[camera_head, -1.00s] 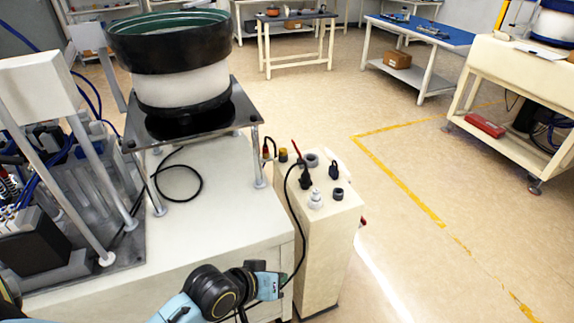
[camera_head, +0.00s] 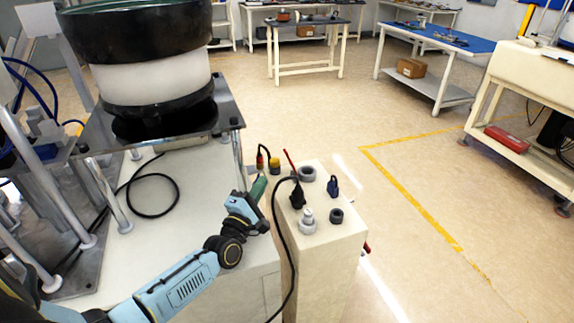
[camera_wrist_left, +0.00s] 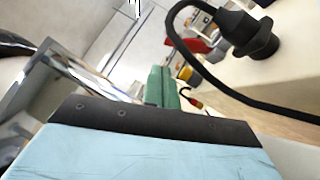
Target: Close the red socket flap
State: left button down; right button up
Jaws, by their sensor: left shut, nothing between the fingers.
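The red flap (camera_head: 289,159) stands raised and tilted beside a grey round socket (camera_head: 306,173) on top of the cream box. In the left wrist view, a red piece that looks like this flap (camera_wrist_left: 198,43) shows behind the black plug's cable. My left gripper (camera_head: 259,187) is shut and empty, its green fingers at the left edge of the box top, left of and nearer than the flap, not touching it. The fingers (camera_wrist_left: 161,82) also show in the left wrist view, pointing toward the box's connectors. My right gripper is not in view.
A black plug (camera_head: 297,195) with a looping cable stands between my left gripper and the other sockets. Yellow (camera_head: 275,166) and red cabled connectors sit at the back left of the box (camera_head: 330,255). The bowl feeder's metal plate (camera_head: 229,110) is close on the left.

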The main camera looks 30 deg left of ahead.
pick_arm(q)
jog(key=f+b+x, duration=0.1)
jog(key=x, duration=0.9)
jog(key=shift+w+b, duration=0.4)
jog(key=shift+w, duration=0.05)
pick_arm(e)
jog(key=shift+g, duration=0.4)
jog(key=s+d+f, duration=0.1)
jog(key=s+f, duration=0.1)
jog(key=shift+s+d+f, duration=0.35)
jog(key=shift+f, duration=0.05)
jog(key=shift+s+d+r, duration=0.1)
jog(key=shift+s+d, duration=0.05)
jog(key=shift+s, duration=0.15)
